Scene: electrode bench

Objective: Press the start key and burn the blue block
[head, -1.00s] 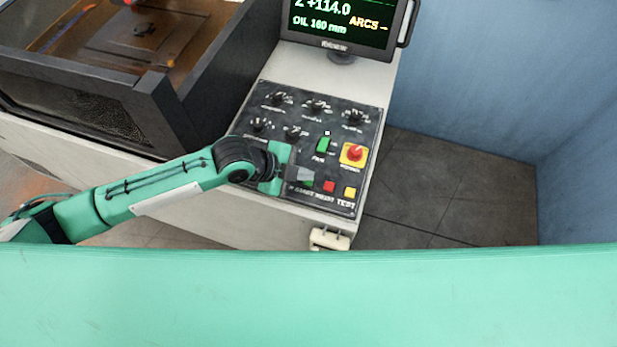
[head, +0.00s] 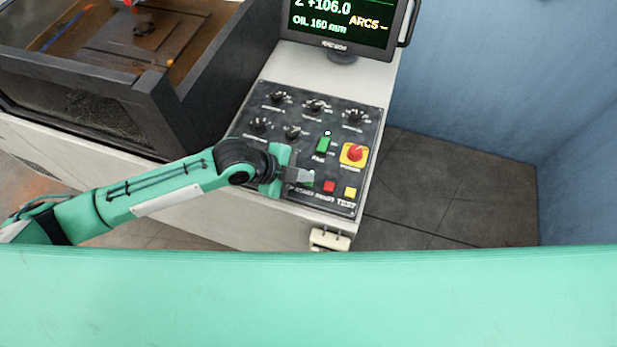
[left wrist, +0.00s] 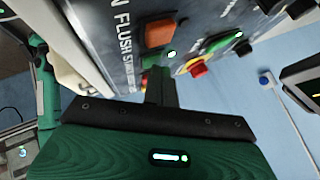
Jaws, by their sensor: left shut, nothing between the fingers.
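My left gripper (head: 306,176) is shut and empty, low over the front row of keys on the control panel (head: 262,104). Its tips cover most of the green start key (head: 311,183); I cannot tell whether they touch it. In the left wrist view the shut fingers (left wrist: 160,86) point at the panel. The display (head: 350,22) reads Z +106.0, OIL 160 mm and ARCS with a dash. The brown-floored tank (head: 190,90) stands at the left with a dark fixture (head: 146,27) inside. I cannot make out a blue block. My right gripper is not in view.
Red (head: 329,187) and yellow (head: 350,192) keys sit right of the gripper tips. A green switch (head: 323,144) and a red stop knob on yellow (head: 354,153) lie behind them. Black dials fill the panel's back. Dark floor is clear at right.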

